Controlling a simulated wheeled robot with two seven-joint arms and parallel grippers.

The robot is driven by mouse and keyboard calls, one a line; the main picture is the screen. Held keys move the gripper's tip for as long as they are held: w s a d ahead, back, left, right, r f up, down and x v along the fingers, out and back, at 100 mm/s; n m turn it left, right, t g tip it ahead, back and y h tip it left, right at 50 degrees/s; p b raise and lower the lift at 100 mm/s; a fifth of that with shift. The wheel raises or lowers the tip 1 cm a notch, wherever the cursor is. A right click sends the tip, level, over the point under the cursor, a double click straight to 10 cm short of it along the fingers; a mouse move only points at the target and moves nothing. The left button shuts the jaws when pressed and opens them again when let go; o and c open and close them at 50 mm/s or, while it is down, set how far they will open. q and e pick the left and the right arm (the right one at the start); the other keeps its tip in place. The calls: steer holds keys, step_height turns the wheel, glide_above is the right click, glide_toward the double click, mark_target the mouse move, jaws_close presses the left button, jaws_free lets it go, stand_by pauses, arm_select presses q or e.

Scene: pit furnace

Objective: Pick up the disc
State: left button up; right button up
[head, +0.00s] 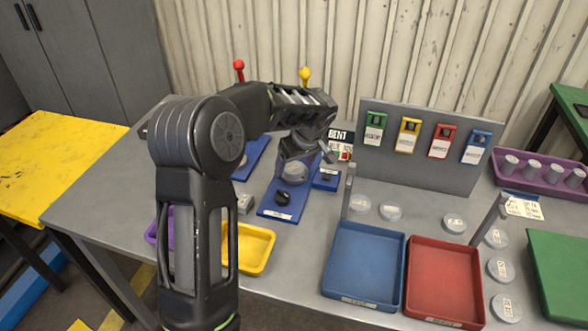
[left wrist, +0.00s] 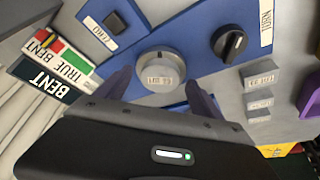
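A round, pale grey disc (left wrist: 161,72) with a label and a raised bar sits on a blue fixture (left wrist: 195,40) in the left wrist view. In the head view the disc (head: 294,173) shows just below my left gripper (head: 305,152), partly covered by it. In the left wrist view the two dark fingers of my left gripper (left wrist: 158,85) are spread, one on each side of the disc, with nothing held. I cannot tell whether they touch it. My right gripper is in neither view.
A black knob (head: 283,198) stands on the fixture near the disc. A yellow tray (head: 262,232), a blue tray (head: 335,232) and a red tray (head: 412,250) are nearer. A tag panel (head: 425,170) stands behind.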

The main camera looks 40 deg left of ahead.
arm_select(q)
jaws_close()
stand_by(0.7)
